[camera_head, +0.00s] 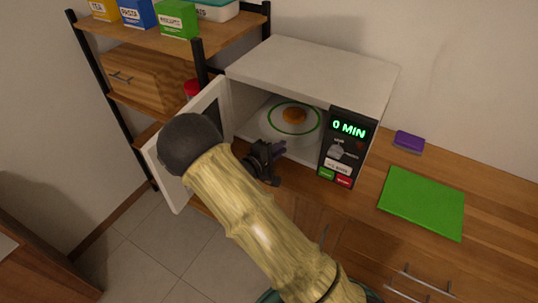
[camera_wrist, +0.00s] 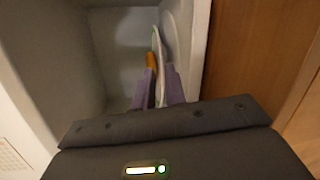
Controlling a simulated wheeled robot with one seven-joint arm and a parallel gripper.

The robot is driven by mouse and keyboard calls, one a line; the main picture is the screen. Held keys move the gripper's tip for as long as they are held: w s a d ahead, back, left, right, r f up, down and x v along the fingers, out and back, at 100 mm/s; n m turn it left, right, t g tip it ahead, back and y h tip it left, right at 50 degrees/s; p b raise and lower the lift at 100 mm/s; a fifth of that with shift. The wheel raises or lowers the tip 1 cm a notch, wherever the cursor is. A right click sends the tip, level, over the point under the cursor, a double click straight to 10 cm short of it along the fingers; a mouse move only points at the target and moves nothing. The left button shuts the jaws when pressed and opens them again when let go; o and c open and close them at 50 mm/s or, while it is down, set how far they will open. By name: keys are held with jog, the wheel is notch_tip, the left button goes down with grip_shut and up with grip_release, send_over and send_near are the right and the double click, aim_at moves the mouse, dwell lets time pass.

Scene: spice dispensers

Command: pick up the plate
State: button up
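The plate (camera_head: 289,127), white with a green ring, is inside the open microwave with a round orange-brown food item (camera_head: 295,115) on it. In the wrist view, the plate (camera_wrist: 157,48) shows nearly edge-on, with the food (camera_wrist: 152,60) on its left side. My gripper (camera_head: 279,150) is at the microwave's front opening, at the plate's near edge. In the wrist view, the purple fingers of my gripper (camera_wrist: 159,75) lie close on both sides of the plate's rim, with the rim between them. They look shut on it. My arm covers part of the opening.
The microwave (camera_head: 315,75) has its door (camera_head: 170,180) swung open to the left, behind my arm. A pale disc (camera_wrist: 171,40) lies beside the plate. A green board (camera_head: 422,203) and a purple sponge (camera_head: 409,141) are on the counter at right. A shelf (camera_head: 165,50) stands left.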

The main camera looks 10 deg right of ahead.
aim_at(294, 144)
jog(key=x, duration=0.8)
jog(key=shift+w+d, duration=0.15)
jog(key=shift+w, duration=0.05)
jog(key=shift+c, duration=0.3)
grip_shut()
jog(key=shift+s, duration=0.15)
